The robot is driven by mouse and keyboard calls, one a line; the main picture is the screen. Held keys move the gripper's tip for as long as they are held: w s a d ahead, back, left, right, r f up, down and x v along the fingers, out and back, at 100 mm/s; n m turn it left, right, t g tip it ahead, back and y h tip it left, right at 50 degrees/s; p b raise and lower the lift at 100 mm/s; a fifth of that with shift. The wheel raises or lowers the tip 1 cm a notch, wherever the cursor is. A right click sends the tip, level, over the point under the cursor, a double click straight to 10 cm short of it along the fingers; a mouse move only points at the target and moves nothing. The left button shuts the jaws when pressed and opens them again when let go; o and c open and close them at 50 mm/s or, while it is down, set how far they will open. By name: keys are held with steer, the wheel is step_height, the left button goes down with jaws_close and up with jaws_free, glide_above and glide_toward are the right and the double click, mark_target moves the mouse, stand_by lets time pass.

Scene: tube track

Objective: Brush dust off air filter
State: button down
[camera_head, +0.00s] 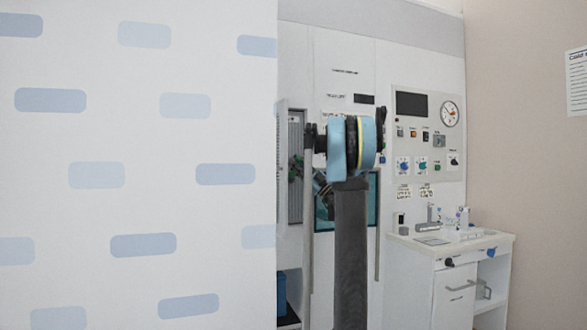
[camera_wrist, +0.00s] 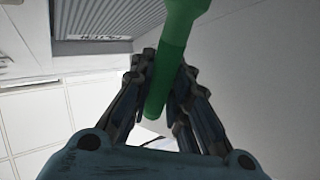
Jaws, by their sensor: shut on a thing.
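A green handle (camera_wrist: 183,18), which looks like the brush's, is between the fingers of my gripper (camera_wrist: 163,72) in the wrist view. My gripper is shut on it. The brush's bristle end is outside the wrist view. A grey ribbed panel (camera_wrist: 105,18), which looks like the air filter, is at the top left beyond my gripper; it bears a small label. In the head view the ribbed filter panel (camera_head: 296,165) stands in a frame left of my arm. A small green bit shows in front of it there; my gripper is mostly hidden by my arm. Dust cannot be made out.
A white wall or partition with blue patches (camera_head: 140,200) fills the left of the head view. A control panel (camera_head: 427,135) with a gauge and knobs is on the back wall. A white counter (camera_head: 455,245) with small items stands at the right. A blue bin (camera_head: 281,293) is low down.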

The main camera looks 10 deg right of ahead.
steer(key=shift+w+d, duration=0.1)
steer(key=shift+d, duration=0.1)
steer(key=shift+w+d, duration=0.1)
steer(key=shift+d, duration=0.65)
steer(key=shift+w+d, duration=0.2)
steer(key=shift+d, duration=0.7)
steer(key=shift+a, duration=0.15)
steer(key=shift+s+a, duration=0.2)
steer(key=shift+a, duration=0.65)
steer(key=shift+a, duration=0.1)
steer(key=shift+s+a, duration=0.2)
steer(key=shift+a, duration=0.55)
